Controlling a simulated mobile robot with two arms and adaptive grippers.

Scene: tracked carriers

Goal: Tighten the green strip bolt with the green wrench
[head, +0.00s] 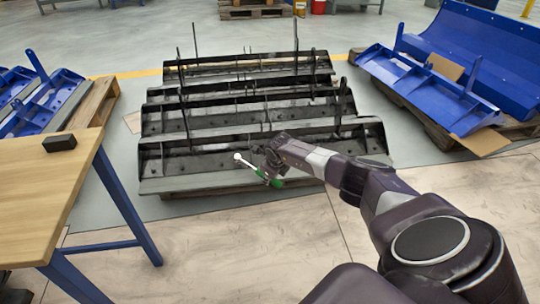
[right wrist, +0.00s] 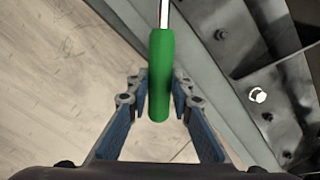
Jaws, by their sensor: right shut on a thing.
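The green wrench has a green handle (right wrist: 160,60) and a bright metal shaft that runs out of the top of the right wrist view. In the head view its pale round head (head: 239,157) points left and its green end (head: 276,183) points down right. My right gripper (head: 267,170) is shut on the handle, in front of the nearest black carrier (head: 215,162). In the right wrist view, a shiny bolt (right wrist: 258,95) sits on the dark metal, right of the handle and apart from it. I cannot make out a green strip. My left gripper is out of view.
More black carriers (head: 250,118) stand in rows behind, with thin upright rods. A wooden table (head: 45,190) with blue legs and a small black box (head: 60,142) is at the left. Blue carriers (head: 425,85) lie on pallets at the right. The near floor is clear.

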